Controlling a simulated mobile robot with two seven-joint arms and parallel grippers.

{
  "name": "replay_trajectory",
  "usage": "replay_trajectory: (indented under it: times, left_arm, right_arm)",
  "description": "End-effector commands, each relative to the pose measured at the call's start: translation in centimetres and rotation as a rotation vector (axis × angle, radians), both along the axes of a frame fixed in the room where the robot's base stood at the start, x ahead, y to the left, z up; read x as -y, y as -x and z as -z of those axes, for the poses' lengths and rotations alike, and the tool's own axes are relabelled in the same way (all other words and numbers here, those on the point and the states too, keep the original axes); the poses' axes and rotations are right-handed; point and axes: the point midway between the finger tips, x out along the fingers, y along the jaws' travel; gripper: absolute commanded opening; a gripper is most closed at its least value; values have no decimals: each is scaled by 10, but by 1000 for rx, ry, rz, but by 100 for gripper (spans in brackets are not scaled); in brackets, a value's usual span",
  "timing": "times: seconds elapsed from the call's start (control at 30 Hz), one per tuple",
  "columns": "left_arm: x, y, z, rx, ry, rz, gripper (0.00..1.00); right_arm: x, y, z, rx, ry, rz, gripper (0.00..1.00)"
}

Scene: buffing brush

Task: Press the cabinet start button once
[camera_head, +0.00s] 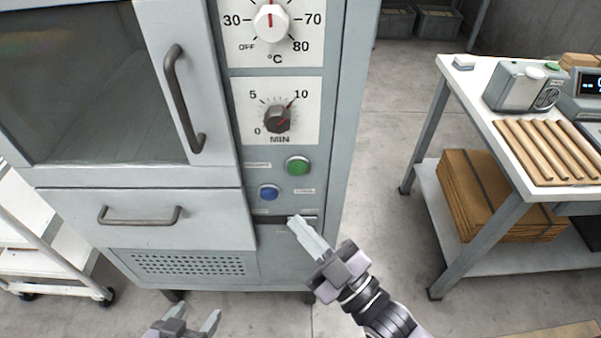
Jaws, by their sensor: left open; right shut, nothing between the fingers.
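The grey cabinet (223,178) stands in front of me with its control panel on the right. A green round button (297,165) sits on the panel, and a blue round button (268,192) sits below it to the left. Small labels beside both are too blurred to read surely. My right gripper (294,221) is shut and empty, with its tips just below the two buttons and apart from both in the picture. I cannot tell whether the tips touch the panel. My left gripper (205,322) is open and empty at the bottom edge, below the cabinet.
Above the buttons are a minute dial (277,118) and a temperature dial (271,22). The cabinet has a door handle (184,98) and a drawer handle (139,216). A workbench (470,75) with wooden rods (548,150) stands right. A white cart (50,262) stands left.

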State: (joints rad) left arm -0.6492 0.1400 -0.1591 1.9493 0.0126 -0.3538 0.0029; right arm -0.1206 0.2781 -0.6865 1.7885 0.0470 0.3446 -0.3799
Motion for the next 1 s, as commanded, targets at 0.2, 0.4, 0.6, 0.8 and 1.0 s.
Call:
replay_trajectory:
  times: [0.2,0.4,0.6,0.8,1.0]
  left_arm:
    - [0,0,0,0,0,0,69]
    - [0,0,0,0,0,0,69]
    - [0,0,4,0,0,0,69]
    - [0,0,15,0,0,0,69]
    - [0,0,28,0,0,0,69]
  right_arm:
    - [-2,1,-2,15,0,-6,0]
    - [-2,1,-2,14,-1,-5,0]
    - [-2,-6,-1,15,0,-6,0]
    - [-2,-31,0,17,0,-5,0]
    - [-2,-59,0,17,0,-5,0]
